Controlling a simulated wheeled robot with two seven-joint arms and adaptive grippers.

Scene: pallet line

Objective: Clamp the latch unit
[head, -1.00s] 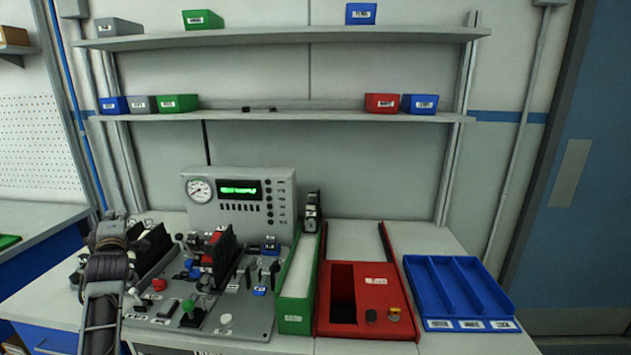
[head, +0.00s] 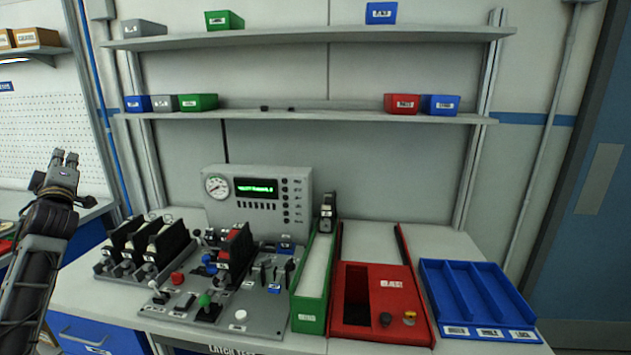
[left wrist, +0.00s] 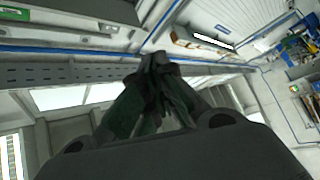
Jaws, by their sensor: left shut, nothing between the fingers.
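A grey test board (head: 262,315) on the bench carries switches and a clamp fixture. A black unit with a red part (head: 236,248) stands upright in the fixture, with a blue knob (head: 209,260) at its left; I take it for the latch unit. Whether it is clamped I cannot tell. A green-knobbed lever (head: 204,300) stands in front of it. My left gripper (head: 65,158) is raised at the far left, well away from the board, shut and empty. In the left wrist view its fingertips (left wrist: 158,62) meet. My right gripper is not in view.
A rack of black units (head: 148,250) stands left of the board. A gauge box (head: 258,197) with a green display stands behind. To the right are a green channel (head: 312,290), a red bin (head: 375,325) and a blue divided tray (head: 430,285). Shelves hold small bins.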

